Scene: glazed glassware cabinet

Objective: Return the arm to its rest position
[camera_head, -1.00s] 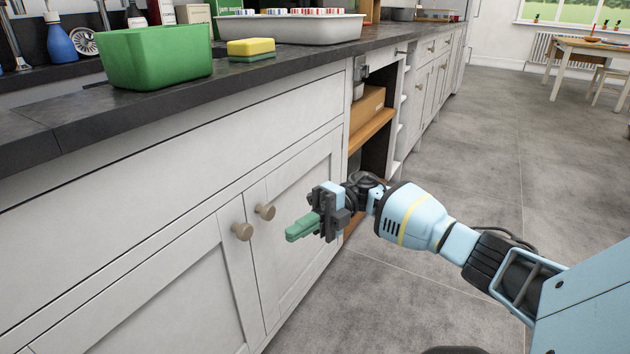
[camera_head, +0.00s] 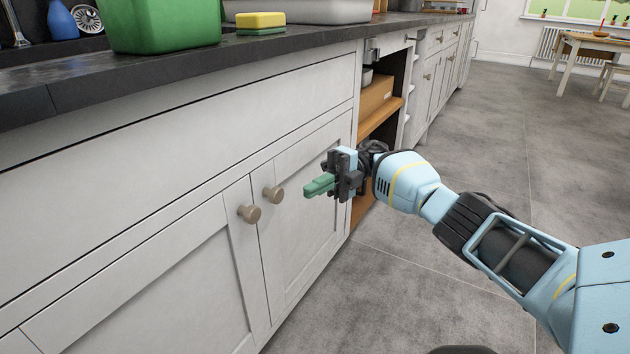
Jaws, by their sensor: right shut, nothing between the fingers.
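My right arm (camera_head: 408,183) comes in from the lower right, light blue and black, bent toward the white cabinet front. My right gripper (camera_head: 318,186) has green fingers that lie together, shut and empty. It points left, in front of the right cabinet door (camera_head: 305,215), to the right of the two round knobs. I cannot tell how wide the gap to the door is. My left gripper is not in view.
Two round knobs (camera_head: 273,194) stick out from the closed doors. An open shelf bay (camera_head: 375,122) lies behind the gripper. A green tub (camera_head: 165,25) and a sponge (camera_head: 260,20) stand on the dark worktop (camera_head: 120,70). Grey floor (camera_head: 500,140) is free at right.

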